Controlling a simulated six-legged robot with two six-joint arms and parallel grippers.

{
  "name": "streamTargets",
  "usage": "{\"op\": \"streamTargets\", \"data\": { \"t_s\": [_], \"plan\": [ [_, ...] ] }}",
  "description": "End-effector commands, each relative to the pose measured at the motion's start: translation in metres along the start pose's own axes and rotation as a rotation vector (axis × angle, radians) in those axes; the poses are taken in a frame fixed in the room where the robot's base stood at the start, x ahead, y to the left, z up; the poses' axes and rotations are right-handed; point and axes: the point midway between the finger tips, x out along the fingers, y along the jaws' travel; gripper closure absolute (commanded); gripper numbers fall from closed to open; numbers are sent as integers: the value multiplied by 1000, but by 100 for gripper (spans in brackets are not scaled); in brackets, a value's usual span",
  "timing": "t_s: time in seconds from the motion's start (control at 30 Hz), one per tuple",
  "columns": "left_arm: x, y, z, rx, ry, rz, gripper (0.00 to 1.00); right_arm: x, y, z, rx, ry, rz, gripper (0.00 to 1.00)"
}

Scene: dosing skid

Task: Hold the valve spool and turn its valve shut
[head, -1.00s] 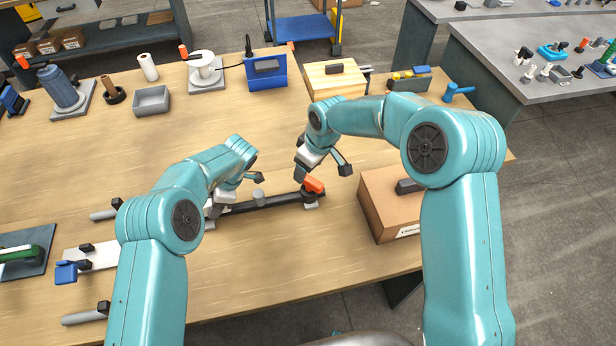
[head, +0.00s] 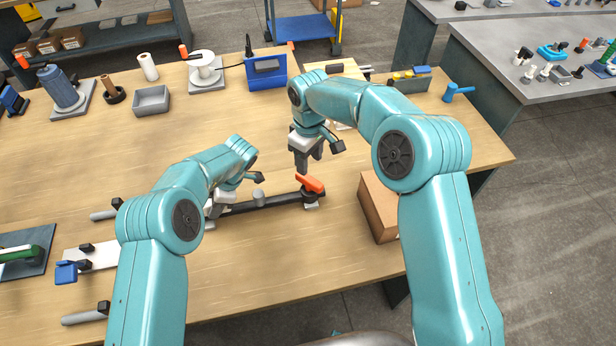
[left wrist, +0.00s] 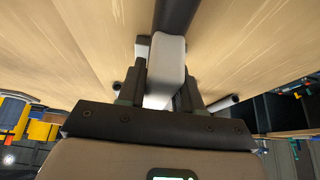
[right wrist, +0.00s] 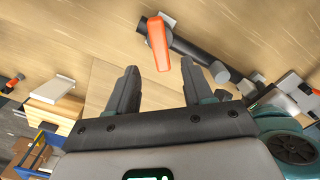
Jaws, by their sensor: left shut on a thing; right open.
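The valve spool (head: 268,202) is a dark pipe lying across the table between the two arms, with a grey stub on its top. Its orange valve handle (head: 310,184) sits at the right end; it also shows in the right wrist view (right wrist: 158,44). My left gripper (head: 213,207) is shut on the spool's left end; the left wrist view shows a pale block (left wrist: 166,62) between its fingers, with the dark pipe running beyond. My right gripper (head: 306,166) is open and empty, just behind and above the orange handle, apart from it. In the right wrist view the handle is beyond the fingertips.
A cardboard box (head: 378,207) stands right of the spool, close to my right arm. Grey handled parts and a white plate (head: 95,256) lie at the left front. A grey tray (head: 151,100) and a blue device (head: 266,72) stand behind. The middle of the table is clear.

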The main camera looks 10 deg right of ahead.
Motion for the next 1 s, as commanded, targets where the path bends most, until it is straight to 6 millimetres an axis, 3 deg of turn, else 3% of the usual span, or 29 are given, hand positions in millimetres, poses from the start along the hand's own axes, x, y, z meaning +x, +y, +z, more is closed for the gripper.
{"op": "streamTargets", "data": {
  "t_s": [0.7, 1.0],
  "plan": [
    [0, 0, 0, -1, 0, 0, 92, 74, 0, 0, 1, 1, -1, 49],
    [0, 0, 0, -1, 0, 0, 92, 91, 0, 0, 0, 2, 0, 49]
  ]
}}
